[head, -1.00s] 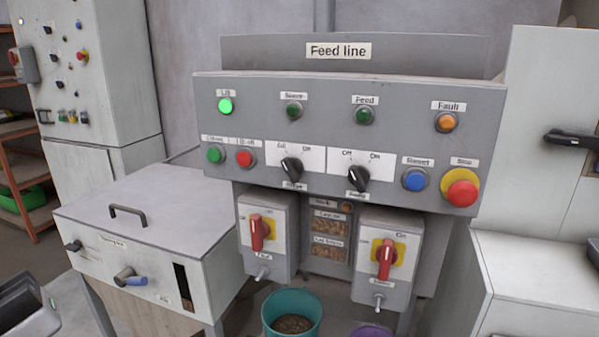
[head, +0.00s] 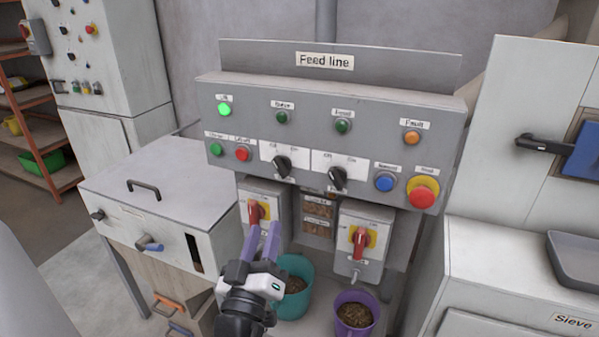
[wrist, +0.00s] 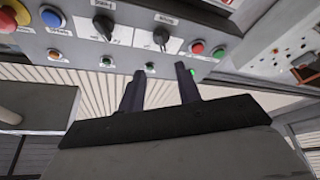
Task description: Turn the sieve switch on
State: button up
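The grey Feed line panel (head: 330,125) is in front of me in the head view. The sieve lamp (head: 282,117) is dark green and looks unlit. My gripper (head: 264,227) is open and empty, below the left knob and in front of the left red rotary handle (head: 256,211). The wrist view shows the panel upside down, with the left knob (wrist: 161,37) beyond the fingertips.
A right red rotary handle (head: 360,241) sits below the panel. A red stop button (head: 423,192) and blue button (head: 385,182) are at its right. A teal bucket (head: 294,288) and purple bucket (head: 355,314) stand below. A grey box with a handle (head: 143,189) is left.

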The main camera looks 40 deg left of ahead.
aim_at(280, 172)
jog(key=b+x, duration=0.3)
jog(key=x, duration=0.9)
jog(key=shift+a+r, duration=0.15)
jog(key=shift+r, duration=0.05)
jog(key=shift+w+a+r, duration=0.1)
jog(key=shift+w+a, duration=0.2)
jog(key=shift+w, duration=0.35)
jog(key=shift+c, duration=0.2)
grip_shut()
